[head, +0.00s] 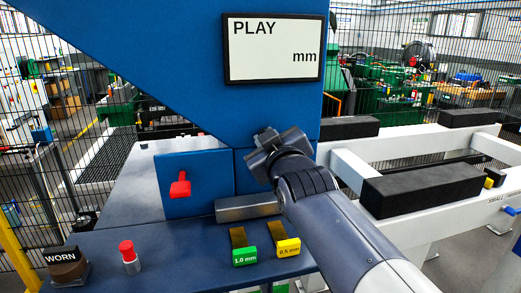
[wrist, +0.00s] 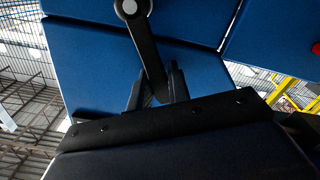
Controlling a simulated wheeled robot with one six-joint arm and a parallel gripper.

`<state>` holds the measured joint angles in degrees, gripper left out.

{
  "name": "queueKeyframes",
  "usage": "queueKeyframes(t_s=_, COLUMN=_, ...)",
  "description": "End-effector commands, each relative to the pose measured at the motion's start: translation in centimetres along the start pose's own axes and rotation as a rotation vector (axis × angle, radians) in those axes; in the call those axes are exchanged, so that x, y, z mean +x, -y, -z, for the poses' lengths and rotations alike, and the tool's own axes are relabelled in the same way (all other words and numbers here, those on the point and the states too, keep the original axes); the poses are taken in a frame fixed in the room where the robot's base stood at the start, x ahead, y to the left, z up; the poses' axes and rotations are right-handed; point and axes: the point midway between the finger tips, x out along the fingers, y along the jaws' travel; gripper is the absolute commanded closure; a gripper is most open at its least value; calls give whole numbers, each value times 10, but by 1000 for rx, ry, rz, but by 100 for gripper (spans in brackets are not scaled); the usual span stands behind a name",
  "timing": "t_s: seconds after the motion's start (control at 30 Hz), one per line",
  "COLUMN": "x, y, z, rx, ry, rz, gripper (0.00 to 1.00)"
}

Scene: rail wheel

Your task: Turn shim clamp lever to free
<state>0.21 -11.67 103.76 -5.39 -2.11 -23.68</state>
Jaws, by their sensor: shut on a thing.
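A dark lever (wrist: 144,45) with a round light-grey hub (wrist: 129,6) shows on a blue panel in the wrist view. It slants down and slightly right from the hub to its free end. My gripper (wrist: 158,90) has a finger on each side of that end and is shut on it. In the head view my gripper (head: 265,150) is up against the blue machine front (head: 233,110), and my arm hides the lever there. Two labelled shims lie on the bench: a green 1.0 mm one (head: 244,256) and a yellow 0.5 mm one (head: 287,247).
A red handle (head: 180,186) sits on a blue box left of my gripper. A grey metal block (head: 247,208) lies below my gripper. A red-topped post (head: 129,256) and a WORN holder (head: 66,268) stand at left. White rails with black blocks (head: 424,188) are at right.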

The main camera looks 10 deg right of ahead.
Motion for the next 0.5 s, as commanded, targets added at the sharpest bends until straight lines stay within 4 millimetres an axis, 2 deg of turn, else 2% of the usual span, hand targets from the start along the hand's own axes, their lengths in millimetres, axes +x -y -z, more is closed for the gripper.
queueKeyframes(t_s=0.5, x=0, y=11, z=-6, rx=-140, ry=-1, rz=0, gripper=100)
